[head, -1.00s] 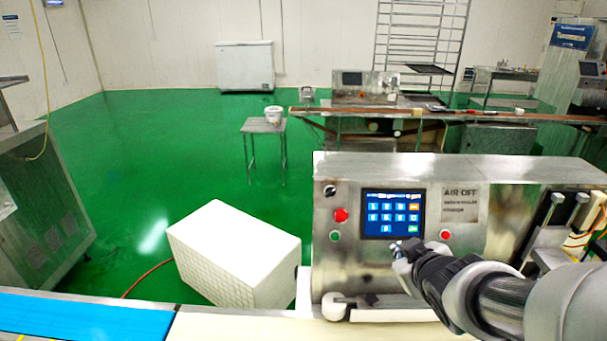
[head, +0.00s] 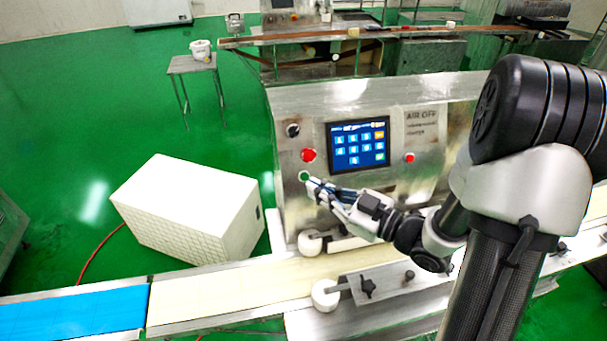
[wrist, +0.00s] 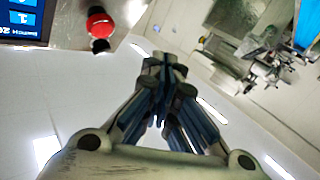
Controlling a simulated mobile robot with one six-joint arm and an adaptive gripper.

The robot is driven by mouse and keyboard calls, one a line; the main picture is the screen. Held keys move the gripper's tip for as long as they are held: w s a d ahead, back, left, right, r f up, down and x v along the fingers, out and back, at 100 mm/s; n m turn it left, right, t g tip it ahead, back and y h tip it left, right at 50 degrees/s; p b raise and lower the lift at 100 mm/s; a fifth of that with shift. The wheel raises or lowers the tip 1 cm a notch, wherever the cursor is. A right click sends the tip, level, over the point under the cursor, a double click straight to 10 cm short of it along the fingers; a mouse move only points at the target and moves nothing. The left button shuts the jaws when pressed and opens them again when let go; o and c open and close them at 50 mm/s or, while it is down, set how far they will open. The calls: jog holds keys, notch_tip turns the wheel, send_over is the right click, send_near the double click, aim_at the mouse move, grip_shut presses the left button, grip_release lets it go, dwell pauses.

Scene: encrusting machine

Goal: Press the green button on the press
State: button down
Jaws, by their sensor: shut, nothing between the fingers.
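The green button (head: 304,176) is a small round button low on the left of the press's steel front panel (head: 290,210), below a red knob (head: 308,155). My gripper (head: 314,186) is shut and empty, its fingertips just right of and slightly below the green button in the head view. I cannot tell whether they touch it or the panel. In the wrist view, my shut fingertips (wrist: 162,62) point away from the camera, with the red knob (wrist: 98,23) at upper left. I cannot make out the green button clearly there.
A blue touch screen (head: 358,145) and a small red button (head: 409,158) are on the panel right of the green button. A black knob (head: 292,130) is above it. A conveyor belt (head: 220,292) with white rollers runs in front. A white box (head: 190,208) stands left.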

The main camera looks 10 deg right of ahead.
aim_at(305, 177)
jog(key=w+f+b, duration=0.2)
jog(key=w+f, duration=0.2)
jog(key=w, duration=0.4)
jog(key=shift+b, duration=0.4)
dwell(1.4)
jog(key=shift+w+f, duration=0.15)
jog(key=shift+w, duration=0.2)
